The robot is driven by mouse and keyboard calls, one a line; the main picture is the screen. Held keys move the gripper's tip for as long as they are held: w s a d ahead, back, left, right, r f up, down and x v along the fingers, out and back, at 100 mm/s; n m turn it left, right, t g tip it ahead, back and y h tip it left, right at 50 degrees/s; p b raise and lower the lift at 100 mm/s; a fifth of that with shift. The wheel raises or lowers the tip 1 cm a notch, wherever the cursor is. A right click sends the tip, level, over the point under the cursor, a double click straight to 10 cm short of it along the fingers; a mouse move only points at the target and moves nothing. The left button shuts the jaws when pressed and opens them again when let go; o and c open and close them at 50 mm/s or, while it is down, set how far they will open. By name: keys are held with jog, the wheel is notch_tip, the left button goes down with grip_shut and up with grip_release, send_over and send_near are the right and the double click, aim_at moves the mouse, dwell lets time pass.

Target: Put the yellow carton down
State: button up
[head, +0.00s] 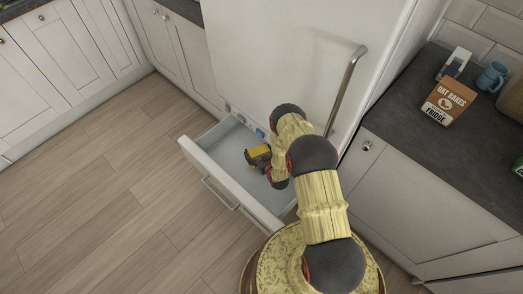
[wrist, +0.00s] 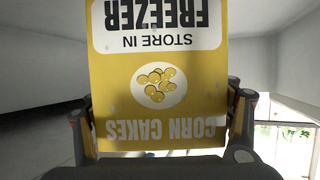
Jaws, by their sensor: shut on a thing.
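The yellow carton (head: 259,150) is in my gripper (head: 262,162), over or inside a pulled-out white drawer (head: 193,152). I cannot tell from the head view whether the carton touches the drawer floor. In the wrist view the carton (wrist: 155,60) fills the middle, its print upside down: "CORN CAKES", "STORE IN FREEZER". The fingers of my gripper (wrist: 160,120) close on its left and right sides. My arm hides part of the drawer's right side.
The drawer sits low in a tall white fridge front (head: 285,50) with a long metal handle (head: 346,88). Small blue items (head: 240,118) lie at the drawer's back. An orange "OAT BAKES" carton (head: 449,101) and a blue mug (head: 491,77) stand on the dark worktop (head: 420,140).

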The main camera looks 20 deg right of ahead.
jog(key=d+f, duration=0.1)
jog(key=w+d+f+b, duration=0.1)
jog(key=d+f+b, duration=0.1)
jog(key=shift+w+d, duration=0.3)
jog(key=shift+r, duration=0.15)
jog(key=o, duration=1.5)
